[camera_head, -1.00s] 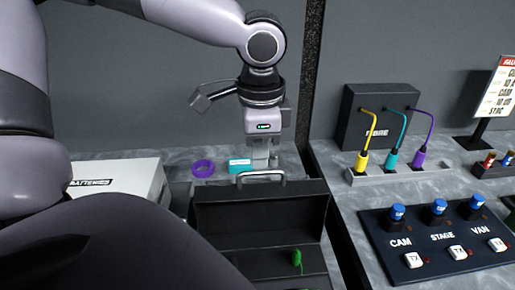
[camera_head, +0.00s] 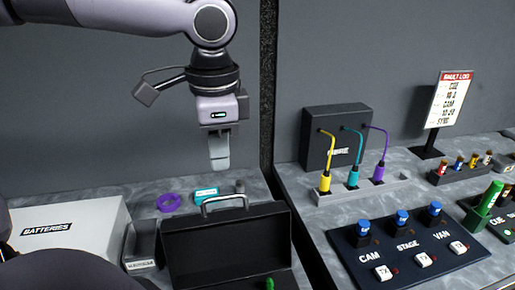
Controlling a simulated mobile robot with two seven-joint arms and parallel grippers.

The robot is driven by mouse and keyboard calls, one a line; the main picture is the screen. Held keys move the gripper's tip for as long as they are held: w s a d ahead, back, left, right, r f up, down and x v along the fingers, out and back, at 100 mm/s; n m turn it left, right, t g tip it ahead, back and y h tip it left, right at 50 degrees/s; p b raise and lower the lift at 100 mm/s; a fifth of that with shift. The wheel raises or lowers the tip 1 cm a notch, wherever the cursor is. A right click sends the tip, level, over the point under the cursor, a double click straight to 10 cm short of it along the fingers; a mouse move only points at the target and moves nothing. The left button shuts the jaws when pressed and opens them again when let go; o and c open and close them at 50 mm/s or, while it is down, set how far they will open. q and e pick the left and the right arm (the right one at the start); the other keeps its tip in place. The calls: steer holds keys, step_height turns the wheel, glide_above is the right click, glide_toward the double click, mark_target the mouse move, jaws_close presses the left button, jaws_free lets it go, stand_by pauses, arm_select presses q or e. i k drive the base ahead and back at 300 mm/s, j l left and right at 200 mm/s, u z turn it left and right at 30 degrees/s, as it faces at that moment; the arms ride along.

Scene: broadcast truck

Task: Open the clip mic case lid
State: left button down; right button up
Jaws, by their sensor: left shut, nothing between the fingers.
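The clip mic case is a dark box at the bottom centre of the head view. Its lid (camera_head: 228,243) stands raised, with a grey handle (camera_head: 225,203) along its top edge. A small green item (camera_head: 270,283) shows in the case at the bottom edge of the picture; most of the case's inside is cut off. My left gripper (camera_head: 219,165) points down above and behind the lid. It is shut and empty, apart from the handle. My right gripper is not in view.
A white batteries box (camera_head: 85,222) stands left of the case. A purple ring (camera_head: 168,202) and a teal box (camera_head: 205,193) lie behind it. On the right are cables in a grey holder (camera_head: 362,190) and a switch panel (camera_head: 410,250).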

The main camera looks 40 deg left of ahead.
mark_target(204, 249)
steer(key=k+l, duration=0.75)
steer(key=l, duration=0.2)
